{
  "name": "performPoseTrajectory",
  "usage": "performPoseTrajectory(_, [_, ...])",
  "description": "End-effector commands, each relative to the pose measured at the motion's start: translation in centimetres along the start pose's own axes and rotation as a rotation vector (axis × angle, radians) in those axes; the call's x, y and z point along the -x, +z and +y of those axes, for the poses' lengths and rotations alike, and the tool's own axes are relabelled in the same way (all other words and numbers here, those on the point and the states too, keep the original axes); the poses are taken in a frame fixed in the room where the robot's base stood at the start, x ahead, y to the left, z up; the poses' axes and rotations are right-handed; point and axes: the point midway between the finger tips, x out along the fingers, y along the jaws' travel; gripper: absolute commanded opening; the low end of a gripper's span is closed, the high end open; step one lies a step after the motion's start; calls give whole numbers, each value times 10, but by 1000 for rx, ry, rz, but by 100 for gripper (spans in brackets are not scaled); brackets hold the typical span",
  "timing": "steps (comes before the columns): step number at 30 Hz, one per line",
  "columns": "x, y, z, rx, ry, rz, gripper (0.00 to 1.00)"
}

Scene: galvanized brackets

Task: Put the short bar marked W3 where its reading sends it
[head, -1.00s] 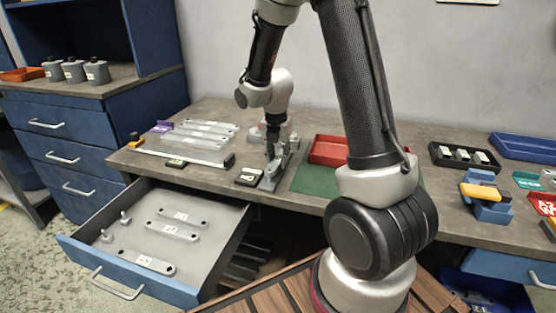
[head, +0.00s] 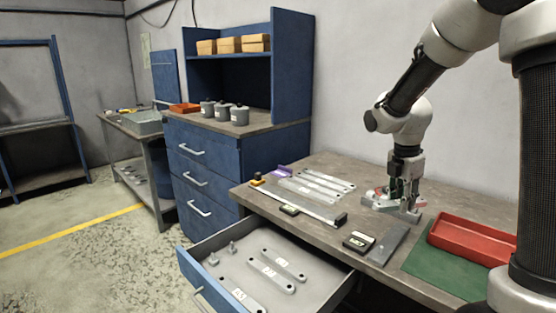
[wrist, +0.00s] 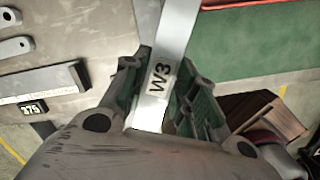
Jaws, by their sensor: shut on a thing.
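The short bar marked W3 (wrist: 160,78) is a pale metal strip in the wrist view, with its black W3 label facing the camera. My gripper (wrist: 160,100) is shut on it, with a green-padded finger on each side. In the head view my gripper (head: 409,212) is low over the bench, by a grey fixture (head: 378,200); the bar is hard to make out there. A small display (wrist: 33,108) beside a long measuring rail (wrist: 40,86) seems to read 375. The rail (head: 298,204) also shows in the head view.
An open drawer (head: 184,262) below the bench holds several labelled bars. More bars lie behind the rail. A second display (head: 358,242) and a grey plate (head: 389,244) sit at the front edge. A red tray (head: 470,240) and green mat (head: 425,275) are at right.

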Motion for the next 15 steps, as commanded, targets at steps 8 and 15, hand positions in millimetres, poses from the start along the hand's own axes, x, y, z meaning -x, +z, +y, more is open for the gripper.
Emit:
performPoseTrajectory(8, [22, 4, 27, -780, -93, 0, 0])
performPoseTrajectory(15, [30, 0, 70, -1414, -172, 1, 0])
